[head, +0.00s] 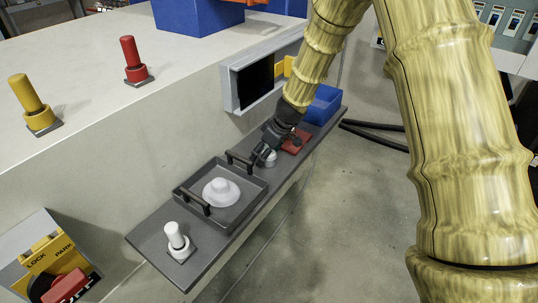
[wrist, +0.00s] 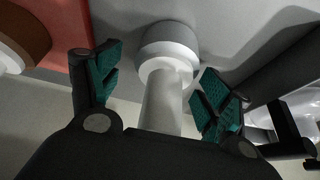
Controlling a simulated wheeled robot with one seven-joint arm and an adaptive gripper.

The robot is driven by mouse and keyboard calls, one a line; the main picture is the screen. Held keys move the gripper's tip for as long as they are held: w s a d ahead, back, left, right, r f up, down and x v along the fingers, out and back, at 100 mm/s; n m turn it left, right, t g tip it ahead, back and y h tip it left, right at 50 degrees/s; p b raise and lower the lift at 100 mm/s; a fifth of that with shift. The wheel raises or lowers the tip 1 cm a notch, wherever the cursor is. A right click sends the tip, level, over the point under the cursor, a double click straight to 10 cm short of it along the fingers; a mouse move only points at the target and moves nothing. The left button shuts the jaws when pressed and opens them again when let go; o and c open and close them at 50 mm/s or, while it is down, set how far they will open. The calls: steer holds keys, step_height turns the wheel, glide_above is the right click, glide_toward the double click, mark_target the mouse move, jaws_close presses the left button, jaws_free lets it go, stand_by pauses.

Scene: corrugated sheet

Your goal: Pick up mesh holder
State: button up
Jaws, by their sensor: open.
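My gripper (head: 268,148) is over the far half of the narrow grey shelf (head: 150,243), pointing down. In the wrist view my gripper (wrist: 158,88) is open, with its green-padded fingers apart on either side of a white piece with a round collar and a narrower stem (wrist: 163,105). The stem runs between the fingers toward the palm. No grip on it shows. In the head view this white piece (head: 269,159) is mostly hidden by my gripper. No label shows which piece is the mesh holder.
A dark tray with two handles (head: 259,190) holds a white domed piece (head: 221,191). A white peg (head: 176,237) stands at the near end. A red block (head: 296,141) and blue bin (head: 322,105) lie beyond my gripper. A wall-mounted screen (head: 255,83) is close behind.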

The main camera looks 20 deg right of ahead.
steer(key=shift+a+f, duration=0.1)
steer(key=shift+f, duration=0.1)
steer(key=shift+r, duration=0.1)
steer(key=c, duration=1.2)
